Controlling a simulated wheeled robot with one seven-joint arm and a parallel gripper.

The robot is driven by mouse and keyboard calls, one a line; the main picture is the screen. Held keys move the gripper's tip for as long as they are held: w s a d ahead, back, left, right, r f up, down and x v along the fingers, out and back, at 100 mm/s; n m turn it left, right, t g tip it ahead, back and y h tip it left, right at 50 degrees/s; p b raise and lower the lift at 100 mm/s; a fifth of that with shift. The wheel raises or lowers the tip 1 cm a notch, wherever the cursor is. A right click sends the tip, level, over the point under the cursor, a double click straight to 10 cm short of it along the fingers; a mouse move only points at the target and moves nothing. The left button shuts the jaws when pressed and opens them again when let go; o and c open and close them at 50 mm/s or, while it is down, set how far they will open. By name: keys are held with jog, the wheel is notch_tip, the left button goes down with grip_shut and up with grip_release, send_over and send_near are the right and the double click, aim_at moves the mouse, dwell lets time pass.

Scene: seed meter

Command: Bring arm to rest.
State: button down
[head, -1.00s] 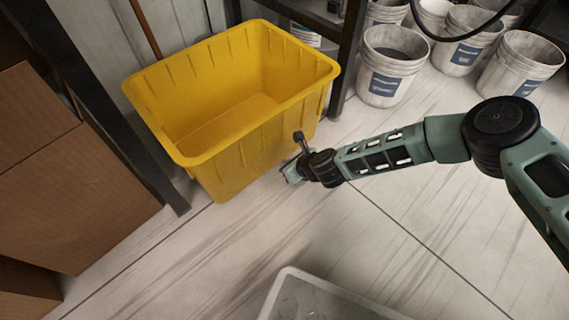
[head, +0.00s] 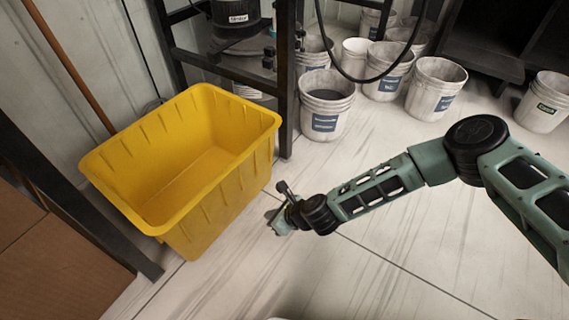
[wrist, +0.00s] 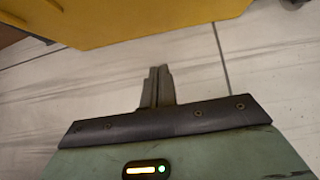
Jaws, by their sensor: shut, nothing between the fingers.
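My gripper (head: 276,224) is at the end of my green and black arm, low over the pale floor. It is just right of the yellow tub (head: 190,165) in the head view, apart from it as far as I can see. In the wrist view its two fingers (wrist: 157,72) are together with nothing between them. The arm reaches in from the right edge of the head view, bent at the black joint. The tub's side also shows along the top of the wrist view (wrist: 130,18).
Several white buckets stand at the back, one nearest (head: 325,105) beside a dark rack post (head: 285,80). A lone bucket (head: 546,102) is at the right. A cardboard box (head: 50,265) is at lower left. The floor (head: 400,270) below the arm is clear.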

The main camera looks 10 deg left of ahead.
jog(key=s+d+r+n+g+h+p, duration=0.1)
jog(key=s+d+r+n+g+p, duration=0.15)
jog(key=r+n, duration=0.8)
jog(key=s+d+r+n+g+h+p, duration=0.1)
jog(key=s+d+r+n+g+p, duration=0.35)
jog(key=r, duration=1.15)
jog(key=s+d+r+n+t+h+p, duration=0.1)
jog(key=s+d+r+n+h, duration=0.1)
jog(key=s+d+r+n, duration=0.4)
jog(key=s+d+r+n+t+h+p, duration=0.15)
jog(key=d+r+n, duration=0.25)
jog(key=d+r, duration=0.45)
jog(key=s+d+r+n+t+h+p, duration=0.1)
jog(key=s+d+r+n+h, duration=0.1)
jog(key=s+d+r+n, duration=0.6)
jog(key=w+a+r+m+p, duration=0.1)
jog(key=r+p, duration=1.8)
jog(key=r, duration=0.1)
jog(key=w+a+r+m+p, duration=0.1)
jog(key=w+r+m+p, duration=0.1)
jog(key=r+p, duration=1.7)
jog(key=shift+a+r, duration=0.2)
jog(key=shift+r, duration=0.15)
